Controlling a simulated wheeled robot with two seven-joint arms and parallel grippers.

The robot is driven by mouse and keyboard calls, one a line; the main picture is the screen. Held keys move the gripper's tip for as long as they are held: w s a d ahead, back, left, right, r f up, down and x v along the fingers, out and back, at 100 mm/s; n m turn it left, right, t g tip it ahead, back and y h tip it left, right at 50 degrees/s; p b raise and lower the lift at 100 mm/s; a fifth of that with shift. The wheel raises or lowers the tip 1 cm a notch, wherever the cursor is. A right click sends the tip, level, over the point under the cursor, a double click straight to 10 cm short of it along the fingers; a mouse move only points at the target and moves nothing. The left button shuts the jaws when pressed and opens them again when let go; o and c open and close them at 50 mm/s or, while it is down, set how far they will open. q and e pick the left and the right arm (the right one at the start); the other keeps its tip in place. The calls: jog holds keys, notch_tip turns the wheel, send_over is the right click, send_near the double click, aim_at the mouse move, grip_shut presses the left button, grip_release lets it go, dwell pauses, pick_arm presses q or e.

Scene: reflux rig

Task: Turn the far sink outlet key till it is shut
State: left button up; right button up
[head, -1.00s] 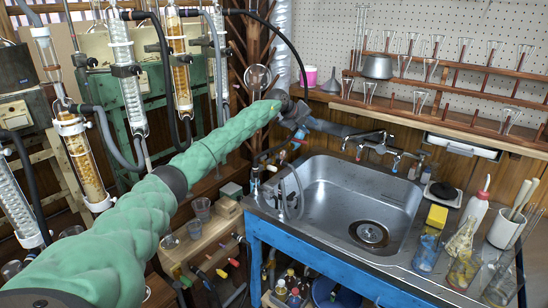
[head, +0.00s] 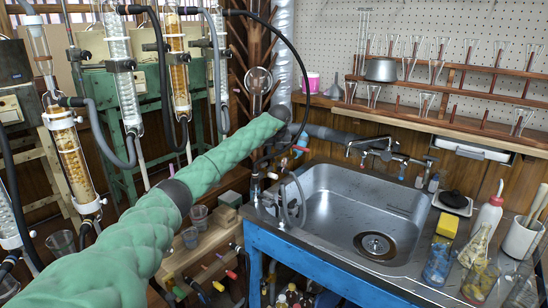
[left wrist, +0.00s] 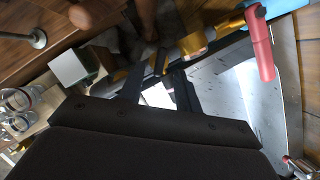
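In the left wrist view a brass outlet fitting (left wrist: 192,44) lies just beyond my left gripper (left wrist: 158,92). A red key (left wrist: 262,48) shows past it, and a blue part (left wrist: 284,7) at the top edge. My gripper's two dark fingers are apart, with nothing clearly held between them. In the head view my green left arm reaches to the sink's far left corner, and its gripper is mostly hidden at the arm's end. Small red (head: 298,150) and blue (head: 301,133) parts show beside it. I cannot tell which key is the far one or how far it is turned. My right gripper is out of view.
The steel sink (head: 400,245) sits in a blue-framed bench (head: 300,264). Taps (head: 375,148) stand behind it. Grey hoses (head: 291,200) hang at its left corner. Bottles and flasks (head: 437,262) crowd its right side. Glass columns (head: 75,165) stand at left.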

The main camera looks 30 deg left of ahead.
pick_arm(q)
jog(key=shift+x, duration=1.3)
jog(key=shift+c, duration=0.2)
grip_shut()
jog(key=shift+s+a+r+m+t+h+p, duration=0.1)
jog(key=shift+m+t+h+p, duration=0.1)
jog(key=shift+m, duration=0.3)
jog(key=shift+a+r+m+t+h+p, duration=0.1)
jog(key=shift+a+m+p, duration=0.1)
jog(key=shift+m, duration=0.3)
jog(key=shift+d+f+m+t+h, duration=0.15)
jog(key=shift+m+t+h, duration=0.2)
jog(key=shift+m, duration=0.95)
jog(key=shift+o, duration=0.2)
grip_release()
